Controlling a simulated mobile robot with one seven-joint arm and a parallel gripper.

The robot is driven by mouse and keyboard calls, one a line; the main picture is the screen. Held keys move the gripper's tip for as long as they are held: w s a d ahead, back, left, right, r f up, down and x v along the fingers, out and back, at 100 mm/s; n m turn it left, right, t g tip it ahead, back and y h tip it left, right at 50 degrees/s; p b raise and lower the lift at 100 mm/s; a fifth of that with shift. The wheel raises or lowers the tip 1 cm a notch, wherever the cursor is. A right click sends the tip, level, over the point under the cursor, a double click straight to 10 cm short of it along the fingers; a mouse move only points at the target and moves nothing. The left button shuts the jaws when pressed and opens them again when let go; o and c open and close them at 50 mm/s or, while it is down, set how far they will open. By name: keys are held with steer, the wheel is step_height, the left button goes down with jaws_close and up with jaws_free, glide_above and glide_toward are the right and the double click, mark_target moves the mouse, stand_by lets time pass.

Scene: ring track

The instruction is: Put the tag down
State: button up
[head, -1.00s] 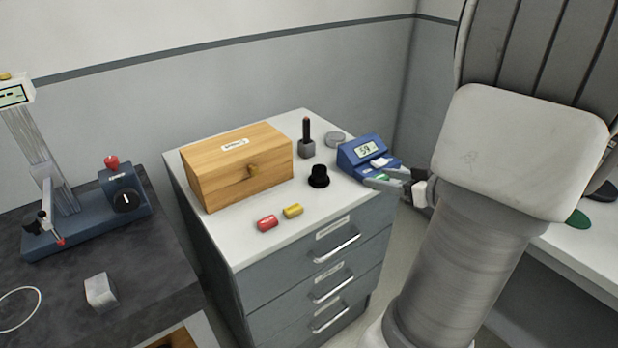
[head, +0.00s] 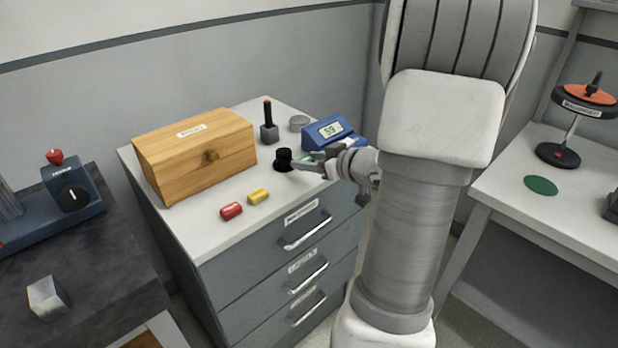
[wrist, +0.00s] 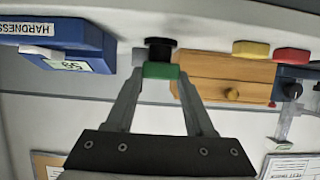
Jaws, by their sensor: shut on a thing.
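My gripper (head: 310,164) is shut on a small green piece, which I take to be the tag (wrist: 160,70). In the head view it is over the right part of the white cabinet top (head: 226,227), just right of the black stepped knob-like piece (head: 284,160) and in front of the blue hardness tester (head: 325,134). In the wrist view the scene is upside down; the green tag is between the fingertips, with the black piece (wrist: 160,48) right behind it. I cannot tell the gap between tag and cabinet top.
A wooden box (head: 190,165), a red cylinder (head: 231,211), a yellow cylinder (head: 258,196), a dark-handled stamp (head: 268,125) and a grey disc (head: 299,123) stand on the cabinet. A white bench (head: 555,225) is at right.

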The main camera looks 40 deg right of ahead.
mark_target(309, 183)
steer(key=shift+f+b, duration=0.9)
steer(key=shift+f, duration=1)
steer(key=shift+f, duration=0.2)
steer(key=o, duration=1.3)
steer(key=shift+r, duration=0.2)
steer(key=shift+s+r, duration=0.2)
steer(key=shift+s, duration=0.1)
steer(key=p+v, duration=0.4)
steer(key=v, duration=0.7)
steer(key=shift+s, duration=0.25)
